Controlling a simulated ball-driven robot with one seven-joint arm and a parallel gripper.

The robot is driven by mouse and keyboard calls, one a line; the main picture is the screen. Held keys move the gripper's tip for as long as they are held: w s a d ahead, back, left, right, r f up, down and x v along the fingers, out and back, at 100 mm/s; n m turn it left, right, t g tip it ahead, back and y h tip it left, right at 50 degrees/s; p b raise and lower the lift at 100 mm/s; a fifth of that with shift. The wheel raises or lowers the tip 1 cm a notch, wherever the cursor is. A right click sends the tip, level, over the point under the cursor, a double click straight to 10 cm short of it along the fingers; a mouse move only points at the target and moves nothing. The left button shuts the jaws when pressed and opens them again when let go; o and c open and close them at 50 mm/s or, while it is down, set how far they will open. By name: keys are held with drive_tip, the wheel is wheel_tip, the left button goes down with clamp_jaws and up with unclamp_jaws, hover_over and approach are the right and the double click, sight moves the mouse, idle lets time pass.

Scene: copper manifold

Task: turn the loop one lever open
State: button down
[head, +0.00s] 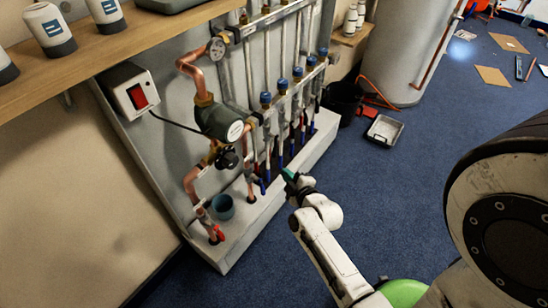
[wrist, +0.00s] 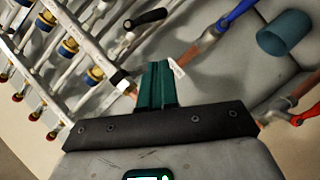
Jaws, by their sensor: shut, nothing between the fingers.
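The copper manifold's row of pipes (head: 285,115) stands on the pale panel, with several blue-handled levers low on it. The nearest blue lever (head: 262,186) hangs down close to the front of the plinth. I cannot tell which lever is loop one. My gripper (head: 288,175) is just right of the low levers, apart from them as far as I can see. In the wrist view my green fingers (wrist: 157,86) are together and empty. Ahead of them are a blue lever (wrist: 239,11) on a copper-coloured pipe and a black handle (wrist: 146,19).
A teal cup (head: 222,207) and a red lever (head: 217,233) are on the left of the grey plinth (head: 245,240). A wooden shelf (head: 120,45) overhangs the left.

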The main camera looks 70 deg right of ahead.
drive_tip(key=b, duration=0.5)
approach(276, 148)
drive_tip(key=w+d+f, duration=0.2)
drive_tip(key=w+f, duration=0.1)
drive_tip(key=w, duration=0.2)
drive_tip(key=shift+w+d+n, duration=0.25)
drive_tip(key=shift+d+n, duration=0.05)
drive_tip(key=shift+d, duration=0.1)
drive_tip(key=shift+f+b, duration=0.4)
drive_tip(key=shift+b, duration=0.6)
